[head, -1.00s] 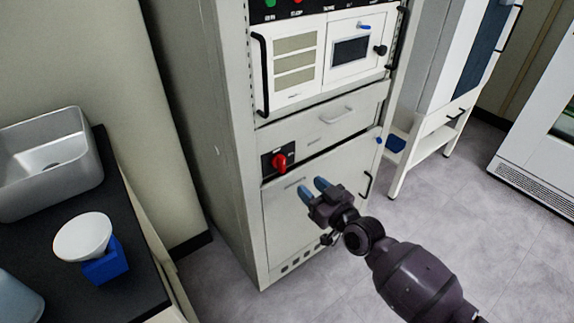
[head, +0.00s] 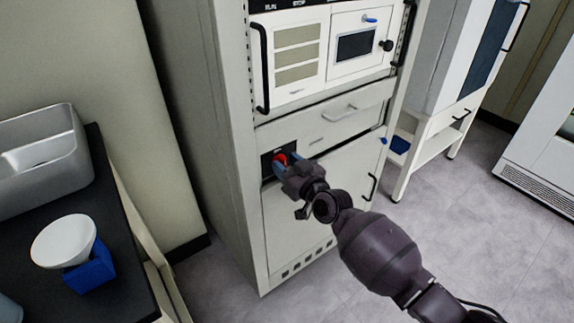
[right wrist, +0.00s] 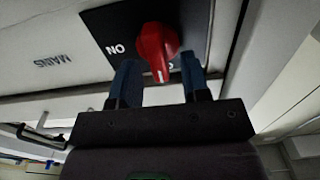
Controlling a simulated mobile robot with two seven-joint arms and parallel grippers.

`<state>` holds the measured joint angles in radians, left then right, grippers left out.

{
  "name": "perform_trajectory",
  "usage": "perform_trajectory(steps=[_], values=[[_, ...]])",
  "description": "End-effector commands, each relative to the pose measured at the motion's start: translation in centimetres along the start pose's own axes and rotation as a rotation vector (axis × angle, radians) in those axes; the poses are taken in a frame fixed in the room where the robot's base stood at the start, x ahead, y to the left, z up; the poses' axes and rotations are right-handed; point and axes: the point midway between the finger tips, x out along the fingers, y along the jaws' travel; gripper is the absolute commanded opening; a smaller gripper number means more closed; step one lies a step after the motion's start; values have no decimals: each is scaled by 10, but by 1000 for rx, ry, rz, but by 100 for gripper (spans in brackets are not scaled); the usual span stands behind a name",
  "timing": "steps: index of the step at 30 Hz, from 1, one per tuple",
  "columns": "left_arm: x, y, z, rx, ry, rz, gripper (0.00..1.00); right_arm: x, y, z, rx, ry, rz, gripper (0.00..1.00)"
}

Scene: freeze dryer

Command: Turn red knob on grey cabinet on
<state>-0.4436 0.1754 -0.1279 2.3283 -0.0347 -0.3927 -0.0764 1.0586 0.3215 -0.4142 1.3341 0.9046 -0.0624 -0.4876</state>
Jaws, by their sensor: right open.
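The red knob (head: 280,159) is on a black plate on the front of the grey cabinet (head: 217,150), and my right gripper partly covers it in the head view. In the right wrist view the red knob (right wrist: 157,50) shows a white mark, with the letters "NO" to its left. My right gripper (head: 284,166) is at the knob, open, with blue fingertips. In the right wrist view its fingers (right wrist: 158,80) stand on either side of the knob's lower end. I cannot tell if they touch it. My left gripper is not in view.
A drawer with a handle (head: 340,113) is above the knob, and a lower door with a black handle (head: 372,187) is beside my right arm. A dark counter (head: 130,245) with a metal sink (head: 45,150) and a white bowl (head: 63,241) is at left.

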Motion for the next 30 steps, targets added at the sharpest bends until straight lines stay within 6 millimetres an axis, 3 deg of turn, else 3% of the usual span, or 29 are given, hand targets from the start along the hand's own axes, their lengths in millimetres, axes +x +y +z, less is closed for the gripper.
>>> perform_trajectory(steps=[8,17,30], values=[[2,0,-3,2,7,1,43,1,0,-1,0,1,0,43],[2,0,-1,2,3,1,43,1,0,0,0,1,0,0],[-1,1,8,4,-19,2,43,1,1,1,84,0,0,0]])
